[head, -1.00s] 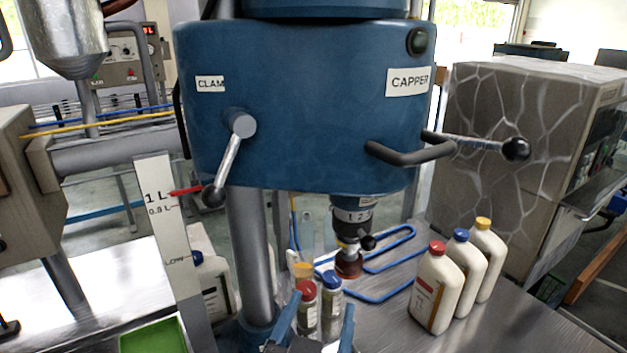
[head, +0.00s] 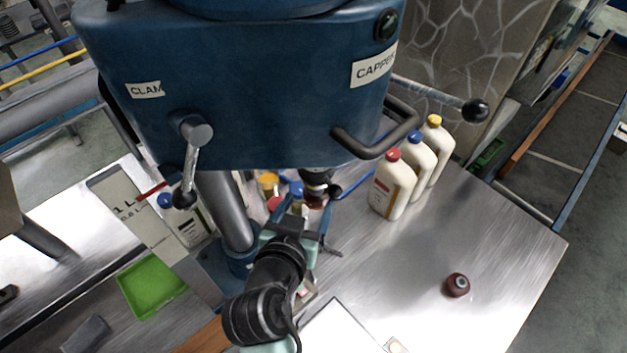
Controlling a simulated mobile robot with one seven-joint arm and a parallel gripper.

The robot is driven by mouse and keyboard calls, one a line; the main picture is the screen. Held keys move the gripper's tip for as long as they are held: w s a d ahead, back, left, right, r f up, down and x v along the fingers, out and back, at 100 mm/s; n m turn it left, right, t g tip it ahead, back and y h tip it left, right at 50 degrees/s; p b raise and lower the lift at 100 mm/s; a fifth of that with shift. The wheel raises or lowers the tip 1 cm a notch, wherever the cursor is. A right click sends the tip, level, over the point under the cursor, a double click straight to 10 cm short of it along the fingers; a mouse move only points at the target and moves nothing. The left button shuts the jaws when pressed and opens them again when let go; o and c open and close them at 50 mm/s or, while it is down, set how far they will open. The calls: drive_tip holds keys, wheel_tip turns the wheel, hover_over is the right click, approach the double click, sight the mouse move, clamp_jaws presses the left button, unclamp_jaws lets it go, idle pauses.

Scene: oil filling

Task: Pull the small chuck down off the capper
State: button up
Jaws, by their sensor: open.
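The blue capper (head: 245,90) fills the upper middle of the head view. One finger shows to the left and one to the right of the chuck. Whether they touch it I cannot tell. The capper's underside hides the top of the spindle.
Three white bottles stand at right, the red-capped one (head: 392,186) nearest. A loose dark red chuck (head: 457,285) lies on the metal table (head: 500,240). A green tray (head: 150,284) is at left.

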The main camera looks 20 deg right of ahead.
sight(314, 190)
drive_tip(key=p+x, duration=0.1)
drive_tip(key=x, duration=0.7)
drive_tip(key=shift+p, duration=0.4)
clamp_jaws()
drive_tip(key=shift+c, duration=1.1)
unclamp_jaws()
drive_tip(key=shift+o, duration=1.2)
